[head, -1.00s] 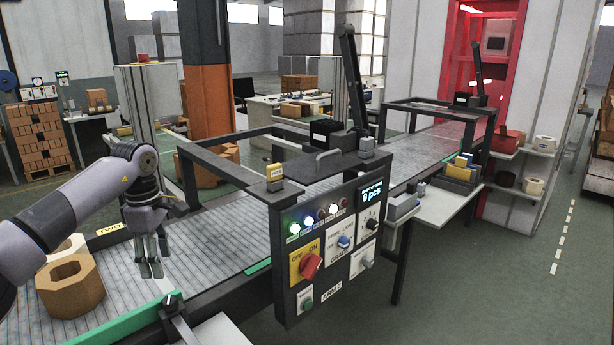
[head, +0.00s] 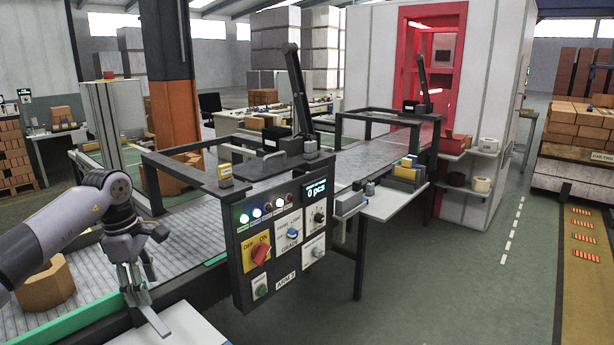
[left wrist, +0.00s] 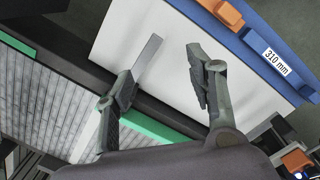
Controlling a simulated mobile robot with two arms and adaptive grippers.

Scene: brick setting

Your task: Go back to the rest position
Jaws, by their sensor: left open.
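My left gripper (head: 138,292) comes in from the left in the head view, low over the near edge of the conveyor (head: 195,232). In the left wrist view its two fingers (left wrist: 160,92) are spread apart with nothing between them. A thin metal strip (left wrist: 149,53) lies just beyond one finger; I cannot tell whether they touch. The strip also shows below the gripper in the head view (head: 152,318). My right gripper is not in view.
A brown hollow block (head: 45,288) sits on the conveyor beside my left arm. A control panel (head: 283,240) stands right of the gripper. A white board (left wrist: 225,50) with a blue edge shows in the wrist view. Open floor (head: 450,270) lies at right.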

